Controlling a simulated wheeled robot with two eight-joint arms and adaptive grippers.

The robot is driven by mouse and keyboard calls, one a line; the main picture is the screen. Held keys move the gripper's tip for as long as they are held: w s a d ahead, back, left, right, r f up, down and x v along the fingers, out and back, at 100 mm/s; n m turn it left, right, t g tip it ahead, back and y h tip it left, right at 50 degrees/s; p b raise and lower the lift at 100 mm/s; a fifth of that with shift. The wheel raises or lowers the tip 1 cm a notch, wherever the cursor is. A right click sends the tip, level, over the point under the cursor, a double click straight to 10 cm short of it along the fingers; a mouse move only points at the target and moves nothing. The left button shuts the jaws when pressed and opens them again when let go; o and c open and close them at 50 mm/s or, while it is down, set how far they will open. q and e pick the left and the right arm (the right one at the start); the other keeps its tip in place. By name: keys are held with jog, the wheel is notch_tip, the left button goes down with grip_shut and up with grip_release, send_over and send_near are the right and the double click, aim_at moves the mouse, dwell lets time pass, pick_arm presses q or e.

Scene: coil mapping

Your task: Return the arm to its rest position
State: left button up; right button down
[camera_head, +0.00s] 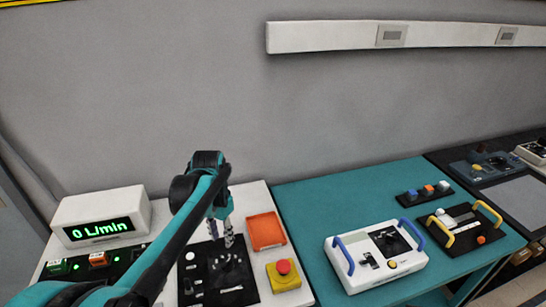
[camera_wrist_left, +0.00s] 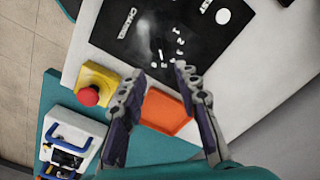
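My left arm reaches in from the left in the head view, and its gripper (camera_head: 226,226) hangs above the black panel (camera_head: 195,267) on the white table. In the left wrist view the two fingers of the left gripper (camera_wrist_left: 153,82) are spread apart with nothing between them. The black panel, with white lettering, lies beyond the fingertips there. An orange tray (camera_wrist_left: 167,112) shows behind and between the fingers. My right gripper is in neither view.
A flow display (camera_head: 100,218) reading 0 L/min stands at the left. A red emergency button on a yellow box (camera_head: 283,275) and the orange tray (camera_head: 266,231) sit right of the gripper. A white device with blue handles (camera_head: 340,268) is on the teal table (camera_head: 320,200).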

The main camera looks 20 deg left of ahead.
pick_arm(q)
jog(key=s+d+n+t, duration=0.2)
jog(key=s+d+t, duration=0.5)
jog(key=s+d, duration=0.3)
jog(key=shift+s+d+f+n, duration=0.3)
jog(key=shift+s+f, duration=0.15)
jog(key=shift+s, duration=0.25)
